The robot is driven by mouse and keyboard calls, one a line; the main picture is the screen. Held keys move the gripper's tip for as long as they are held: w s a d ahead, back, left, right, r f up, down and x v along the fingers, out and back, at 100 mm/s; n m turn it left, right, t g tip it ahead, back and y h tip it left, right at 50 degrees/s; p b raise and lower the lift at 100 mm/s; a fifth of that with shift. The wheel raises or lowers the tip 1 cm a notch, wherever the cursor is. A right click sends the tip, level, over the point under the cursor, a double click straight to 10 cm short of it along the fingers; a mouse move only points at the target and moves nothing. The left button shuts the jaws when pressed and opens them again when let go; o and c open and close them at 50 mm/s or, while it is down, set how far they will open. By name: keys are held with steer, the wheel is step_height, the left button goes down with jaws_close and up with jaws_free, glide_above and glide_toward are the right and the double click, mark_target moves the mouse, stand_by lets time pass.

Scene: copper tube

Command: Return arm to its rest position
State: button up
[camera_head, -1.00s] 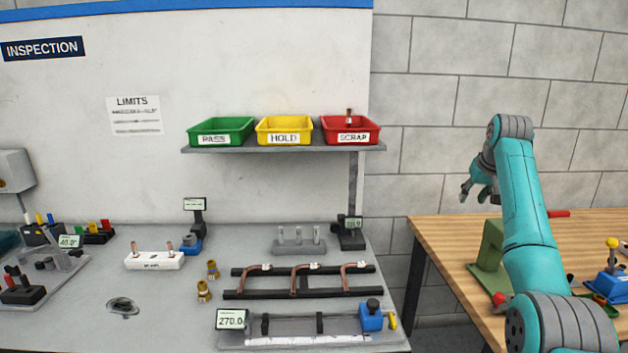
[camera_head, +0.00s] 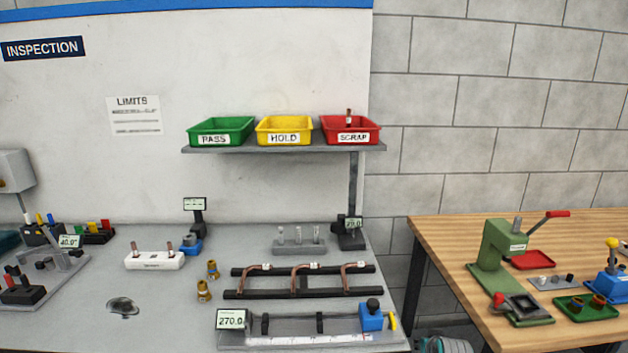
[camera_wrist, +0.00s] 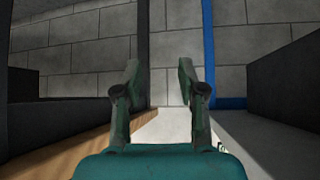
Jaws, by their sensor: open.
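My gripper (camera_wrist: 158,85) shows in the wrist view with its two fingers apart and nothing between them. It faces a grey block wall, with a wooden edge at lower left and a pale surface between and beyond the fingers. In the head view my gripper is out of sight. Only a small teal piece of my arm (camera_head: 445,345) shows at the bottom edge, between the two benches.
The grey inspection bench (camera_head: 150,320) holds copper tubes on a black rack (camera_head: 300,293) and a gauge (camera_head: 300,330). Green (camera_head: 220,130), yellow (camera_head: 284,130) and red (camera_head: 350,130) bins stand on a shelf. A green press (camera_head: 497,255) stands on the wooden bench (camera_head: 450,240).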

steer(key=s+a+f+t, duration=0.1)
steer(key=s+a+f, duration=0.25)
steer(key=s, duration=0.45)
steer(key=s+a+f, duration=0.2)
steer(key=s+f, duration=0.3)
steer(key=s, duration=0.3)
steer(key=s+a+f+t, duration=0.15)
steer(key=s+f, duration=0.25)
steer(key=s, duration=0.4)
steer(key=s+a+r, duration=0.2)
steer(key=s, duration=0.7)
steer(key=s+a+r, duration=0.1)
steer(key=s+a, duration=0.1)
steer(key=s, duration=0.7)
steer(key=s+a+r+n+t+y, duration=0.1)
steer(key=s+a+r+t, duration=0.1)
steer(key=s+r, duration=1.8)
steer(key=shift+s+a+t, duration=0.4)
steer(key=shift+t, duration=0.15)
